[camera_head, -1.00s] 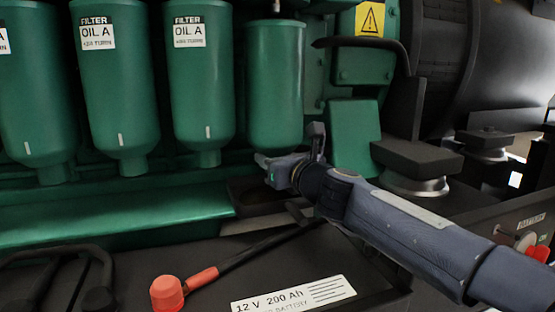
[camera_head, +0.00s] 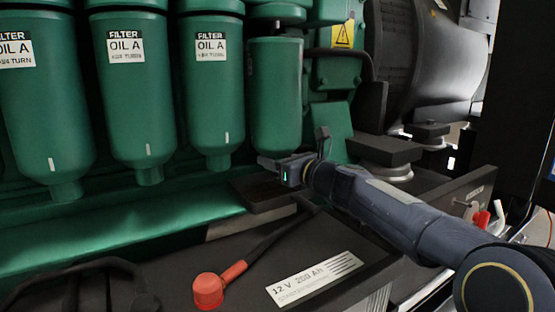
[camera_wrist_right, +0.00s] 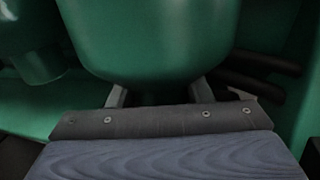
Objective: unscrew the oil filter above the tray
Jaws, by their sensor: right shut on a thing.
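The oil filter (camera_head: 276,95) is a green canister at the right end of a row of filters, with no label visible. A dark, shallow tray (camera_head: 262,195) lies below it, partly hidden by my right gripper. My right gripper (camera_head: 277,163) is at the filter's lower end, reaching in from the right. In the right wrist view the rounded bottom of the filter (camera_wrist_right: 150,45) fills the upper middle. The fingers of my right gripper (camera_wrist_right: 158,97) stand on both sides under it, shut on its lower end; the gripped part is mostly hidden. My left gripper is not in view.
Several green filters labelled OIL A (camera_head: 210,100) hang close on the left. A battery (camera_head: 315,277) with a red-capped cable (camera_head: 208,290) lies in front, below my right arm. A black mount (camera_head: 385,152) and a dark generator housing (camera_head: 430,60) stand to the right.

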